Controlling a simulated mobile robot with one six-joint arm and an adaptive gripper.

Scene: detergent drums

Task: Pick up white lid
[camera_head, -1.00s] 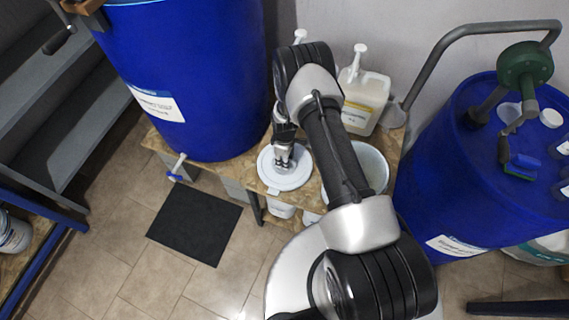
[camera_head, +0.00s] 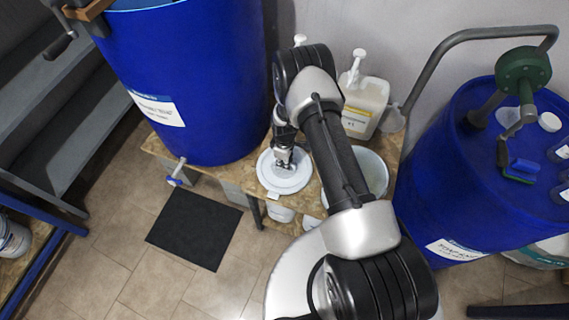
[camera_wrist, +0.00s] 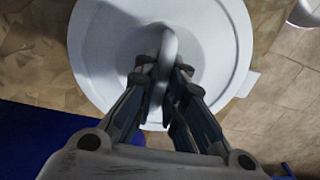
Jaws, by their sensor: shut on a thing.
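The white lid (camera_head: 285,181) is round and lies flat at the front of the wooden bench in the head view. In the wrist view the lid (camera_wrist: 100,55) fills the upper middle, with a raised handle in its centre. My gripper (camera_wrist: 165,72) comes down over the lid's middle, and its fingers are shut on the handle. My gripper also shows in the head view (camera_head: 284,163). Whether the lid touches the bench beneath it cannot be told.
A white bucket (camera_head: 372,172) stands right of the lid, partly behind my arm. A large blue drum (camera_head: 200,80) stands at left, and another blue drum (camera_head: 440,190) at right. A pump jug (camera_head: 364,100) stands behind. A black mat (camera_head: 195,229) lies on the floor.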

